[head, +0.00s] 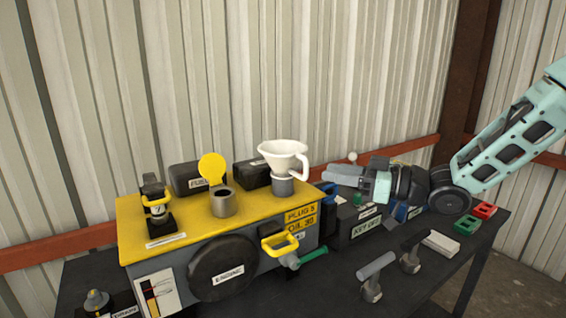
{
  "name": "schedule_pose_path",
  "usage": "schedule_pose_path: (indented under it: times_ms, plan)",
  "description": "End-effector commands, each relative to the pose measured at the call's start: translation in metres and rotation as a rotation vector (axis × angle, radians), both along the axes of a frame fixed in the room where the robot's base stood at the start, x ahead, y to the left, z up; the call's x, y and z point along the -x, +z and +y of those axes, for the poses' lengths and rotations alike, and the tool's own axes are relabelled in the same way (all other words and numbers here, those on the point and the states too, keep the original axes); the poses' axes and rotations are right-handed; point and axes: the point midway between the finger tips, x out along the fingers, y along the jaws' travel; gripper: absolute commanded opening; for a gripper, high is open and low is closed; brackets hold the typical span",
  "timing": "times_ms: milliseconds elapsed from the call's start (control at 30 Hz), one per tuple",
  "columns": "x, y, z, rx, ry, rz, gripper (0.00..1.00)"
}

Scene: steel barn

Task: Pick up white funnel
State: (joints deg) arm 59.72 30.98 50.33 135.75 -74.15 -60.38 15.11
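The white funnel (284,156) has a side handle and stands upright on a grey cylindrical base (283,186) on the yellow top of an engine-like unit (130,216). My arm comes in from the right. My gripper (332,176) is just right of the funnel and its handle, pointing left, with a small gap in the picture. I cannot make out whether its fingers are apart.
A grey cup with a raised yellow lid (212,168), two black containers and a yellow-handled part (155,205) share the yellow top. Boxes, red and green blocks (467,224) and a white block (440,244) are on the dark table (400,290). A corrugated wall stands behind.

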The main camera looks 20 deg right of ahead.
Motion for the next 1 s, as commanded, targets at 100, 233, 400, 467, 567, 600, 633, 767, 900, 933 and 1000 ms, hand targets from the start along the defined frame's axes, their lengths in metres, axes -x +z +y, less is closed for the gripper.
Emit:
schedule_pose_path:
  times_ms: [100, 233, 400, 467, 567, 600, 633, 767, 900, 933, 1000]
  plan:
    - [-0.009, 0.001, 0.011, -0.001, 0.001, -0.001, 0.32]
    - [-0.013, 0.000, 0.016, -0.001, 0.000, 0.001, 0.32]
    - [-0.025, 0.000, 0.035, -0.003, 0.003, 0.001, 0.32]
    - [-0.030, -0.002, 0.042, -0.002, 0.003, 0.002, 0.32]
    - [-0.038, -0.002, 0.051, -0.001, 0.001, -0.001, 0.32]
    - [-0.040, -0.003, 0.054, 0.000, 0.001, 0.000, 0.32]
    - [-0.041, -0.003, 0.055, 0.001, 0.001, 0.001, 0.32]
    - [-0.043, -0.004, 0.056, 0.001, -0.002, 0.001, 0.32]
    - [-0.043, -0.004, 0.056, 0.001, -0.002, 0.000, 0.29]
    - [-0.043, -0.004, 0.056, 0.001, -0.002, 0.000, 0.21]
    - [-0.043, -0.004, 0.056, 0.001, -0.002, 0.000, 0.01]
